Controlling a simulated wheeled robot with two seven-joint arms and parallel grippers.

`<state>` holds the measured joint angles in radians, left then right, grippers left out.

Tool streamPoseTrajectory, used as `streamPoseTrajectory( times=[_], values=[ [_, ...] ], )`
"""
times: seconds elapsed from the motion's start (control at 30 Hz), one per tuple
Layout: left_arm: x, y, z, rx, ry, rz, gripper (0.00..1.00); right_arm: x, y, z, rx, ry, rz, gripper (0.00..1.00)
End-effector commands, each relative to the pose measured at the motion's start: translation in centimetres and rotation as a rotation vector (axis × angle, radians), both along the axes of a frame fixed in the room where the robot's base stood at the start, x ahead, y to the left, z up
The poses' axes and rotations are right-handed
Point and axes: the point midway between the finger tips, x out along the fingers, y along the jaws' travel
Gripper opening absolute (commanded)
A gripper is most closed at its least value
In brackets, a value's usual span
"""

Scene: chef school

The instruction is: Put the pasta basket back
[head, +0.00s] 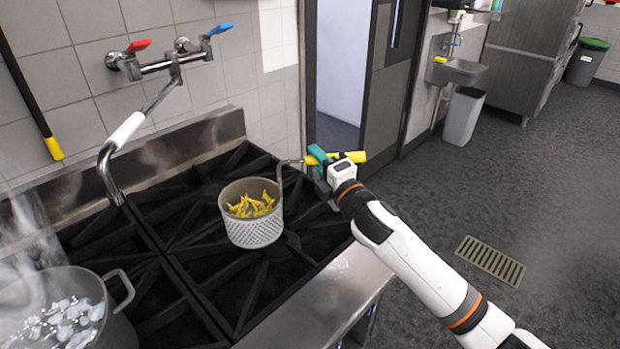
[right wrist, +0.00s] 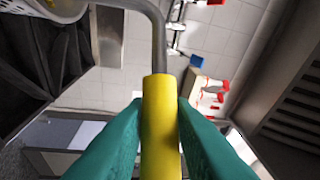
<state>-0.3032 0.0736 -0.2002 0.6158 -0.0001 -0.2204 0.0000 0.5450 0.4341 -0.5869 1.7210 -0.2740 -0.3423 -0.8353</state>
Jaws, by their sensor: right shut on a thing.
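The pasta basket (head: 255,232) is a perforated metal pot with yellow pasta (head: 251,206) in it. In the head view it is at or just above the black stove grates; I cannot tell if it touches them. Its bent metal handle ends in a yellow grip (head: 352,157). My right gripper (head: 318,158), with teal fingers, is shut on this grip. In the right wrist view the yellow grip (right wrist: 161,125) lies between the two fingers, and a bit of the basket (right wrist: 62,8) shows at top left. My left gripper is not in view.
A steaming pot (head: 118,318) with bubbling water stands at the lower left on the stove (head: 255,292). A wall tap (head: 128,130) with a long spout hangs over the stove's back left. Grates around the basket are clear. Open floor lies to the right.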

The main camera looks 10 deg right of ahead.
Motion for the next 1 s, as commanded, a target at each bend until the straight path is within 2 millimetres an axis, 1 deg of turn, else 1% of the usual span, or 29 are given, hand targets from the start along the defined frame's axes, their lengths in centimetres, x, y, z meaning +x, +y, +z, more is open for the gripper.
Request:
streamPoseTrajectory(
  times=[0.07,0.2,0.3,0.57,0.7,0.73,0.83,1.0],
  values=[
    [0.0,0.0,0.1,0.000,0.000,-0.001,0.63,0.0,0.1,-0.7,0.005,0.000,0.001,0.00],
    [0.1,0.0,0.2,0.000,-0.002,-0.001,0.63,0.0,0.1,-2.8,0.007,0.002,0.001,0.00],
    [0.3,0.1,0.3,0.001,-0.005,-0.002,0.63,0.0,0.1,-3.6,0.004,-0.002,0.002,0.00],
    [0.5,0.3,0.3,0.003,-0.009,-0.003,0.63,0.0,0.0,-3.7,0.002,-0.003,0.002,0.00],
    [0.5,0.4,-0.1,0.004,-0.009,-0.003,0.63,0.0,0.0,-4.2,0.003,-0.003,0.002,0.00],
    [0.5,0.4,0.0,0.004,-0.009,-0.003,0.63,0.0,0.0,-4.2,-0.001,-0.001,0.000,0.26],
    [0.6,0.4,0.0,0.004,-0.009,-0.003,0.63,0.0,0.0,-4.2,-0.001,-0.001,0.000,0.42],
    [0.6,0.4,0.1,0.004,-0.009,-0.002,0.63,0.0,0.0,-4.2,-0.001,-0.001,0.000,0.43]
  ],
)
